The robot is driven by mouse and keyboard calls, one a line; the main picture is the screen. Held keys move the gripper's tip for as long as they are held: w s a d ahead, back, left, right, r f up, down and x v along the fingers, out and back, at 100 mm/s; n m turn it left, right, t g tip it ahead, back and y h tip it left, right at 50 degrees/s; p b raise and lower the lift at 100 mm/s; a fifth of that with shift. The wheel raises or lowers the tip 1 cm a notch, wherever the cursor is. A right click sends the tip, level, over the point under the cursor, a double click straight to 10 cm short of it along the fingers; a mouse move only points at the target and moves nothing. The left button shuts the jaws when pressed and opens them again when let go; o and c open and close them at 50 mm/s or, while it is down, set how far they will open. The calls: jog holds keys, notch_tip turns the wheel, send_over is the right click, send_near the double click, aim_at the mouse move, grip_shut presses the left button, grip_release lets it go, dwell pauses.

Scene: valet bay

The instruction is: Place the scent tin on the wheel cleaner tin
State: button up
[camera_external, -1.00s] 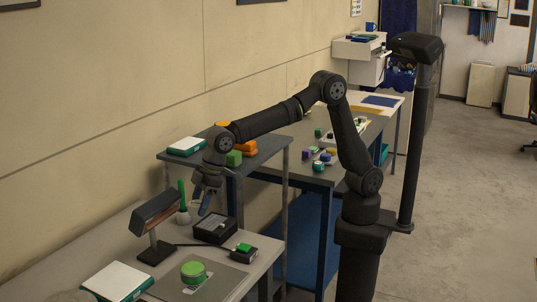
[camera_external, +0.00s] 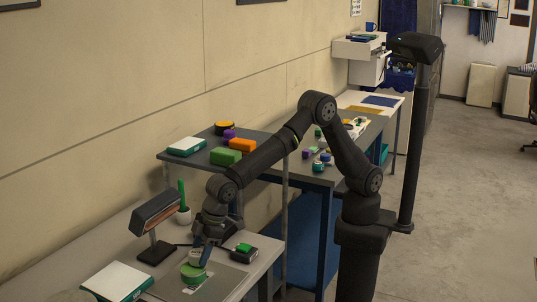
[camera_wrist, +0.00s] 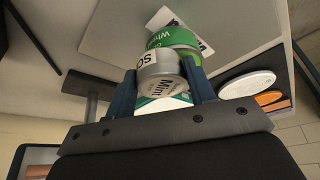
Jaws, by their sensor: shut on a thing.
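My gripper (camera_external: 199,254) is low over the near bench. In the wrist view its two blue fingers (camera_wrist: 160,72) are shut on the scent tin (camera_wrist: 158,61), a small silvery tin with a "Mint" label. The wheel cleaner tin (camera_external: 193,276), green and round with a white label, stands on a grey mat; in the wrist view it (camera_wrist: 174,37) is directly beyond the scent tin. The scent tin is right at the top of the wheel cleaner tin. I cannot tell whether the two touch. In the external view the fingers partly hide the scent tin.
A black box with a green top (camera_external: 243,253) is close on the right.

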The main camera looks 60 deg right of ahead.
jog(key=shift+f, duration=0.1)
jog(key=o, duration=1)
jog(key=v, duration=1.2)
